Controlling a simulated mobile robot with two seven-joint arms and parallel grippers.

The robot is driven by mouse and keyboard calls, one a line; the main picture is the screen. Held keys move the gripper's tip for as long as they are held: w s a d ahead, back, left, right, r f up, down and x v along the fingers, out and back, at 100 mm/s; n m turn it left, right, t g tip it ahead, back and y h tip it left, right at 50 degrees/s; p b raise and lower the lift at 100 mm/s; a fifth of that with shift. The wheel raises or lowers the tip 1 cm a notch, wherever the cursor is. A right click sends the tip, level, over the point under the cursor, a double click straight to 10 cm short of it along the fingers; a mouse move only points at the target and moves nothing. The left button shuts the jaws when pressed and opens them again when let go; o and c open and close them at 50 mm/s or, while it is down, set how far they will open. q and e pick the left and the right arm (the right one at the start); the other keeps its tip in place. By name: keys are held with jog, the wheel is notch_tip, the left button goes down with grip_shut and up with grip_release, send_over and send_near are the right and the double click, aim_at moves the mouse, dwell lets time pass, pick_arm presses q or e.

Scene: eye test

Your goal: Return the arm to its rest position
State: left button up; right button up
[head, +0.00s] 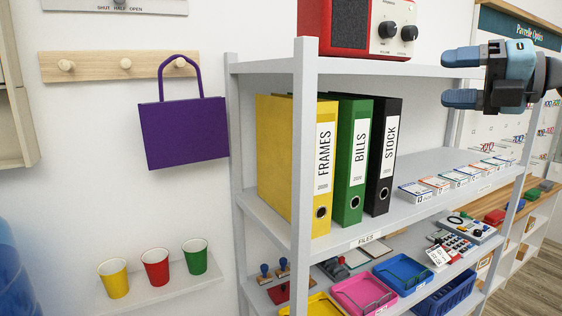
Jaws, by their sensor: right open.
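My right gripper (461,78) is at the upper right of the head view, in front of the grey shelf unit's (306,150) upper part. Its two blue fingers point left and are spread apart. Nothing is between them. My left gripper does not show in the head view.
A red radio (350,38) stands on the top shelf. Yellow (290,150), green (352,150) and black (385,150) binders stand below. A purple bag (184,132) hangs from a peg rail. Yellow, red and green cups (155,268) stand on a low ledge. Coloured trays (364,294) sit lower right.

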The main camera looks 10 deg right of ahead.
jog(key=a+f+m+t+h+p, duration=0.15)
jog(key=a+f+m+t, duration=0.25)
jog(key=f+m, duration=1)
jog(key=a+f+m+t+p, duration=0.3)
jog(key=f+m+t, duration=0.3)
jog(key=f, duration=1.7)
jog(key=s+a+f+m+g+h+p, duration=0.1)
jog(key=s+f+m+g+h, duration=0.3)
jog(key=s+f, duration=0.7)
jog(key=s+a+f+m+g+h+p, duration=0.1)
jog(key=s+a+f+m+g+h, duration=0.3)
jog(key=s+f, duration=0.7)
notch_tip(320, 180, down, 8)
jog(key=m+g, duration=0.2)
jog(key=m, duration=0.1)
jog(key=shift+a, duration=0.15)
jog(key=shift+r, duration=0.15)
